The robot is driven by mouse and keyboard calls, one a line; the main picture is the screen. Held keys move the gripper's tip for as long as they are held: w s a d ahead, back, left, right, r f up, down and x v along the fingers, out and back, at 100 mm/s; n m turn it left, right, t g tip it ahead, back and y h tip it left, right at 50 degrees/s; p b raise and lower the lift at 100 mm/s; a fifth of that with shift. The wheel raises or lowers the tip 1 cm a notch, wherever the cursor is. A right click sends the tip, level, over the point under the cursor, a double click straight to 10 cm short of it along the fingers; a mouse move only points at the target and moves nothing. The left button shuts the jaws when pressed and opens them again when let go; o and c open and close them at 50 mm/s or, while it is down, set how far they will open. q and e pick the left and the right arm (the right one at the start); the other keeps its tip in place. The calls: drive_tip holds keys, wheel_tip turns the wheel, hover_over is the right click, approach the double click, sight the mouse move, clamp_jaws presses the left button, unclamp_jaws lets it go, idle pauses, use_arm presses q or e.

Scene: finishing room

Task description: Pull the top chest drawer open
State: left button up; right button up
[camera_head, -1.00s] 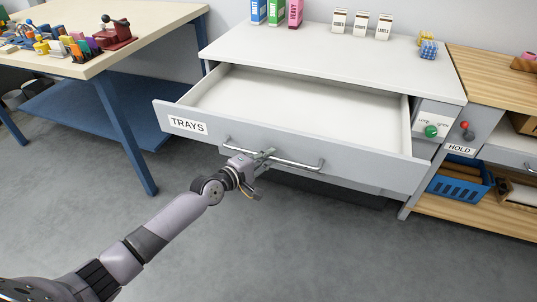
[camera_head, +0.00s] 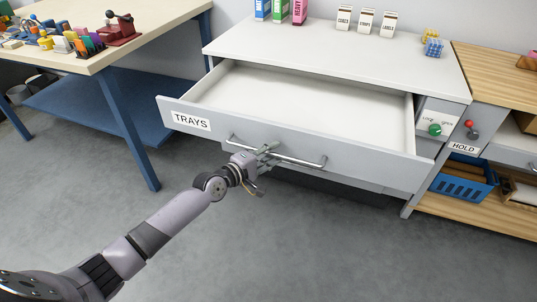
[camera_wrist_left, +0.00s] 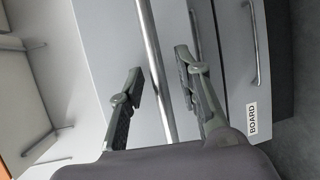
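The top chest drawer (camera_head: 300,150), labelled TRAYS, stands well out of the chest. Its pale inside (camera_head: 305,100) shows and looks empty. A long metal bar handle (camera_head: 300,161) runs across its front, and it also shows in the left wrist view (camera_wrist_left: 152,45). My left gripper (camera_head: 268,152) is at the left half of this handle. In the left wrist view its two fingers (camera_wrist_left: 160,82) stand apart on either side of the bar, with a visible gap on each side. The gripper is open around the handle, not clamped on it. My right gripper is out of view.
A lower drawer with a BOARD label (camera_wrist_left: 252,118) and its own handle (camera_wrist_left: 253,45) sits below. Binders and small boxes stand on the chest top (camera_head: 330,45). A blue-legged bench (camera_head: 130,125) is at left, a wooden unit with a blue basket (camera_head: 462,185) at right. The floor in front is clear.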

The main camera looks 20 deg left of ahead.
use_arm(q)
drive_tip(key=v, duration=1.2)
drive_tip(key=s+d+f+m+g+y, duration=0.1)
drive_tip(key=s+f+m+g+y, duration=0.2)
drive_tip(key=s+f, duration=0.6)
drive_tip(key=s+d+f+m+g+y, duration=0.1)
drive_tip(key=s+f+m+g, duration=0.3)
drive_tip(key=f, duration=1)
drive_tip(key=s+d+f+m+g+y, duration=0.1)
drive_tip(key=s+f+m+g, duration=0.3)
drive_tip(key=s+f, duration=0.55)
drive_tip(key=s+d+f+m+g+y, duration=0.2)
drive_tip(key=s+f+m, duration=0.3)
drive_tip(key=s+f, duration=0.3)
drive_tip(key=s+a+r+p, duration=0.1)
drive_tip(key=s+p, duration=0.6)
drive_tip(key=s, duration=0.1)
drive_tip(key=s+a+r+p, duration=0.2)
drive_tip(key=s+p, duration=0.5)
drive_tip(key=p, duration=0.1)
drive_tip(key=shift+s+a+g, duration=0.25)
drive_tip(key=shift+s+g, duration=0.05)
drive_tip(key=shift+s, duration=0.1)
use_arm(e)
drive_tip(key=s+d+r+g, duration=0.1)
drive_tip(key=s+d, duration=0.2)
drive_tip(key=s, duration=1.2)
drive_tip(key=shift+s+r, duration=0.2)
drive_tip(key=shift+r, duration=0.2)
